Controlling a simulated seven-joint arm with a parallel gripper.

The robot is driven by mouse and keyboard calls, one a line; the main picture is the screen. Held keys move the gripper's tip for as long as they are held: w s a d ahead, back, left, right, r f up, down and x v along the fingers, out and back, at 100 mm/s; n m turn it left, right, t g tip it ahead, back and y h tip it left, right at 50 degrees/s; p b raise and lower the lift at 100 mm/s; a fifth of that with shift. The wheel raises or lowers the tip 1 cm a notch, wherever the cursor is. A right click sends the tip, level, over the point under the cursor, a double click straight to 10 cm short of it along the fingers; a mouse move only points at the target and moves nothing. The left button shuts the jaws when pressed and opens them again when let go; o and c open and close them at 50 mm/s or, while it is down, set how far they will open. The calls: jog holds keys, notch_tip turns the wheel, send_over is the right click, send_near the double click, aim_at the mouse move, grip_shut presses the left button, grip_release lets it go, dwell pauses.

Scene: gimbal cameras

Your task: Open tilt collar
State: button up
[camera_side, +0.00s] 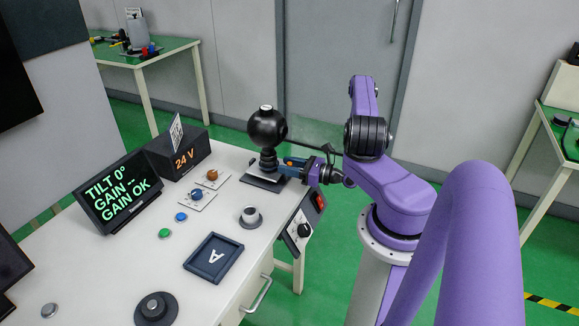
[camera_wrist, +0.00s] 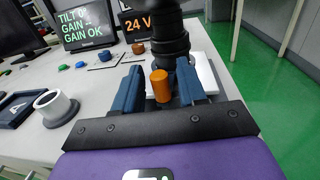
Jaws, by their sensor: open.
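The black ball-shaped camera head (camera_side: 267,128) stands upright on a dark stepped neck over a base plate (camera_side: 262,182) at the table's far right corner. In the wrist view, the ribbed black neck or collar (camera_wrist: 171,42) rises just ahead of my gripper. An orange cylindrical knob (camera_wrist: 161,86) sticks out toward me, in front of that neck. My gripper (camera_wrist: 160,68) is open, with one blue finger on each side of the knob and visible gaps to it. In the side view my gripper (camera_side: 293,162) is low beside the neck. Any contact behind the knob is hidden.
A screen (camera_side: 112,190) reads "TILT 0°", "GAIN --" and "GAIN OK". A box marked 24 V (camera_side: 185,155), knobs, buttons, a grey cup-like fixture (camera_side: 250,216) and a tray marked A (camera_side: 214,258) stand on the white table. A switch box (camera_side: 302,225) hangs at its right edge.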

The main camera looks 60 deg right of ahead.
grip_shut()
jog(key=shift+d+n+g+y, duration=0.15)
jog(key=shift+d+n+y, duration=0.2)
jog(key=shift+y, duration=0.3)
jog(key=shift+d+n+g+y, duration=0.15)
jog(key=shift+d+n+y, duration=0.1)
jog(key=shift+n+y, duration=0.3)
grip_release()
jog(key=shift+s, duration=0.1)
jog(key=v, duration=1.7)
jog(key=shift+d, duration=0.15)
jog(key=shift+s, duration=0.1)
